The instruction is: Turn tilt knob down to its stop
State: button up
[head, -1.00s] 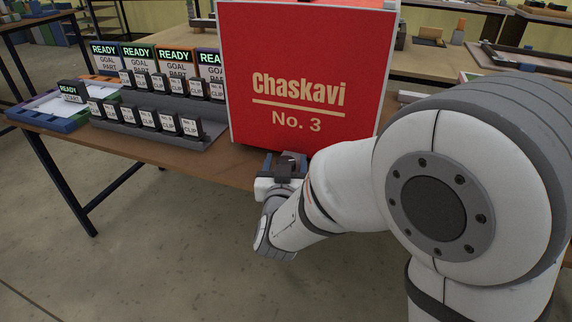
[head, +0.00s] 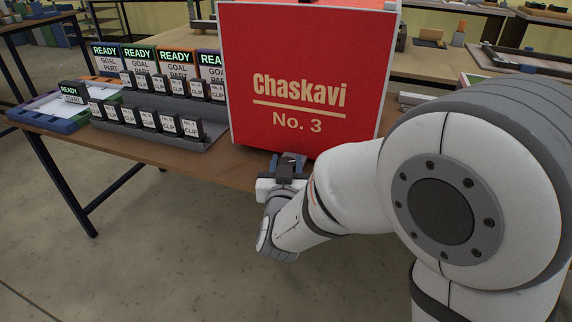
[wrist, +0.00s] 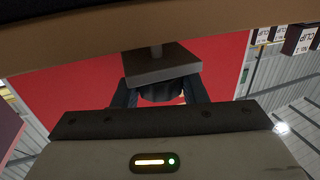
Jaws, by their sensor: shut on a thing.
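The tilt knob appears in the wrist view as a grey block-like piece (wrist: 162,66) on a thin stem at the upper middle. My gripper (wrist: 161,93) has its two dark fingers on either side of it, shut on it; their tips are partly hidden. In the head view my gripper (head: 288,164) is at the table's front edge, just below the red lightbox (head: 300,75) marked "Chaskavi No. 3". The knob is mostly hidden there by the fingers, and its turn angle cannot be read.
Several labelled clips stand in a grey rack (head: 160,138) left of the lightbox. Several "READY" cards (head: 172,62) stand behind them. A blue-edged tray (head: 50,118) lies at the table's left end. The floor in front of the table is clear.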

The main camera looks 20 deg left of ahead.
jog(key=shift+d+f+n+y+b, duration=0.15)
jog(key=shift+n+y+b, duration=0.25)
jog(key=shift+y+b, duration=0.2)
jog(key=n+g+y+b, duration=0.1)
jog(key=y+b, duration=0.1)
jog(key=shift+f+n+b, duration=0.1)
jog(key=shift+n+b, duration=0.2)
jog(key=shift+n, duration=0.1)
jog(key=n+g+y+b, duration=0.1)
jog(key=n+y+b, duration=0.1)
jog(key=y, duration=0.1)
jog(key=shift+w+g+b, duration=0.1)
jog(key=shift+g+b, duration=0.25)
jog(key=shift+g, duration=0.05)
jog(key=n+g+y, duration=0.1)
jog(key=n+y, duration=0.1)
jog(key=shift+r+g+y, duration=0.2)
jog(key=shift+g+y, duration=0.1)
jog(key=shift+g, duration=0.1)
jog(key=shift+r+n+g+y, duration=0.15)
jog(key=shift+n+g+y, duration=0.8)
jog(key=shift+g, duration=0.25)
jog(key=shift+n+g+y+p, duration=0.25)
jog(key=shift+g+p, duration=0.1)
jog(key=shift+g, duration=0.05)
jog(key=o, duration=1)
jog(key=shift+c, duration=0.2)
